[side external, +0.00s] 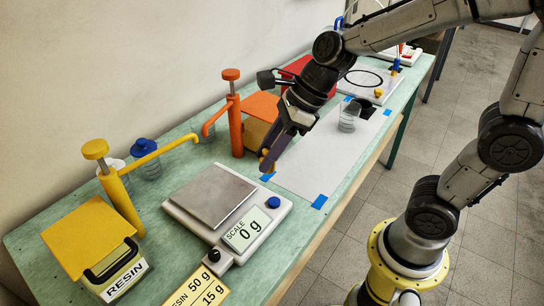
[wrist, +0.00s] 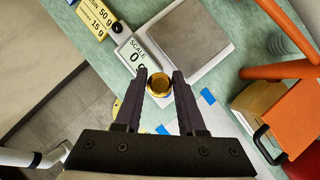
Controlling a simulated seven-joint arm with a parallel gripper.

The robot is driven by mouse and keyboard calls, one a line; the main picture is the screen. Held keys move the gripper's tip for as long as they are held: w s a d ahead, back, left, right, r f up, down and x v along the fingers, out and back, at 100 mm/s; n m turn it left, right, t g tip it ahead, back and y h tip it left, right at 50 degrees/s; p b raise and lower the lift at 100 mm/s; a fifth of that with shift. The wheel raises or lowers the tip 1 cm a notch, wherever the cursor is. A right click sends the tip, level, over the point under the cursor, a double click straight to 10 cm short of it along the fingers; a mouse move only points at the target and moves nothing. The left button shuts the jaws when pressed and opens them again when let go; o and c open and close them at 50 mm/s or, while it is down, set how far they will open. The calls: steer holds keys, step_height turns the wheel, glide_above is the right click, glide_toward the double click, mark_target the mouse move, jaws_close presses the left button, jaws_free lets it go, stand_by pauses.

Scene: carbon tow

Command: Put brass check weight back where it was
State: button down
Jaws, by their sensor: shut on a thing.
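My gripper (side external: 270,158) is shut on the brass check weight (wrist: 159,84), which sits between the fingertips in the wrist view. In the side view the weight (side external: 264,160) is a small gold patch at the fingertips, mostly hidden by the fingers. It is held to the right of the scale (side external: 212,229), whose grey pan (side external: 212,196) is empty. The scale display (side external: 246,231) reads 0 g. I cannot tell the exact height of the weight above the bench.
A yellow resin pump (side external: 88,240) stands left of the scale and an orange pump (side external: 236,120) behind it. A white sheet (side external: 310,165) with blue tape marks holds a clear cup (side external: 349,117). A label card (side external: 198,290) lies in front of the scale.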

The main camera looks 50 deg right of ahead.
steer(key=s+d+f+m+t+h, duration=0.1)
steer(key=s+d+f+m+h, duration=0.1)
steer(key=s+d+m, duration=0.35)
steer(key=s+d+f+m+t+h, duration=0.1)
steer(key=s+d+f+m+h, duration=0.15)
steer(key=s+d, duration=0.6)
steer(key=shift+m, duration=0.6)
steer(key=w+d+f, duration=0.2)
steer(key=w+f, duration=0.1)
steer(key=w, duration=0.1)
steer(key=w+d+f, duration=0.2)
steer(key=w+d, duration=0.1)
steer(key=w, duration=0.2)
steer(key=w+d+f, duration=0.2)
steer(key=w+f, duration=0.1)
steer(key=w, duration=0.1)
steer(key=shift+w+d+f, duration=0.2)
steer(key=shift+w+f, duration=0.05)
steer(key=shift+f, duration=0.05)
steer(key=shift+w+f, duration=0.2)
steer(key=shift+f, duration=1.5)
steer(key=shift+f, duration=0.1)
steer(key=c, duration=0.5)
jaws_free()
steer(key=shift+s, duration=0.1)
